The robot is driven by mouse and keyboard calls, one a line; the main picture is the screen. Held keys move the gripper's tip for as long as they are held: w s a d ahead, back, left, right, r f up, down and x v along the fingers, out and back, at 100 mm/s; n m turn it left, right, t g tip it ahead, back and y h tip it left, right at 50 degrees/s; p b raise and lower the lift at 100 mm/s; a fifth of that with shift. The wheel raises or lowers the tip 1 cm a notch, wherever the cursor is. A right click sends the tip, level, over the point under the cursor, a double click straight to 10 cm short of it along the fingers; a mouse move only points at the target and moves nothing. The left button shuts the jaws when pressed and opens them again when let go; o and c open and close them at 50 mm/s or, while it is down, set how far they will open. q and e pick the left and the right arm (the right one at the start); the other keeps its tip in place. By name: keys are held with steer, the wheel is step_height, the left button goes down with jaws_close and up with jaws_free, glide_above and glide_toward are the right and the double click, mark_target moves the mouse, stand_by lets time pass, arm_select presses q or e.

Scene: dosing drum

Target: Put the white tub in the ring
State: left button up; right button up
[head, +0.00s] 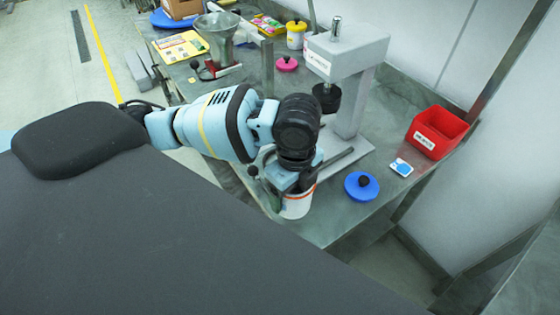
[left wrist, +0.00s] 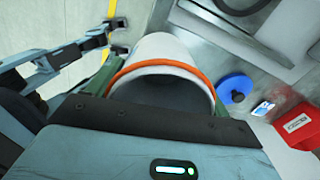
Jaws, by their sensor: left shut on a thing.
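The white tub (head: 297,207) with an orange band is under my left gripper (head: 293,183) at the near edge of the metal table. My left gripper is shut on the tub. In the left wrist view the tub (left wrist: 160,52) sits between both fingers, its orange rim towards the camera and its inside dark. I cannot tell whether its bottom touches the table. A curved, dark-edged shape (left wrist: 243,10) on the grey base beyond the tub may be the ring. In the head view my arm largely hides that spot.
A grey press (head: 350,60) with a dark stamp stands behind my gripper. A blue lid (head: 361,186), a small white-blue device (head: 401,167) and a red bin (head: 437,132) are to the right. A metal funnel (head: 218,38) and a pink lid (head: 287,63) are farther back.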

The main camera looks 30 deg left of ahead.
arm_select(q)
steer(key=w+a, duration=0.3)
steer(key=w, duration=0.1)
steer(key=w+a+f, duration=0.1)
steer(key=w+a, duration=0.2)
steer(key=a, duration=0.1)
steer(key=w+a+b, duration=0.1)
steer(key=w+a, duration=0.2)
steer(key=w, duration=0.1)
steer(key=shift+w+a+f, duration=0.25)
steer(key=shift+w+a, duration=0.1)
steer(key=shift+f, duration=1.75)
steer(key=shift+f, duration=0.2)
steer(key=o, duration=0.9)
steer(key=shift+r, duration=0.1)
step_height(320, 180, up, 12)
steer(key=shift+r+p, duration=0.1)
steer(key=shift+p, duration=0.25)
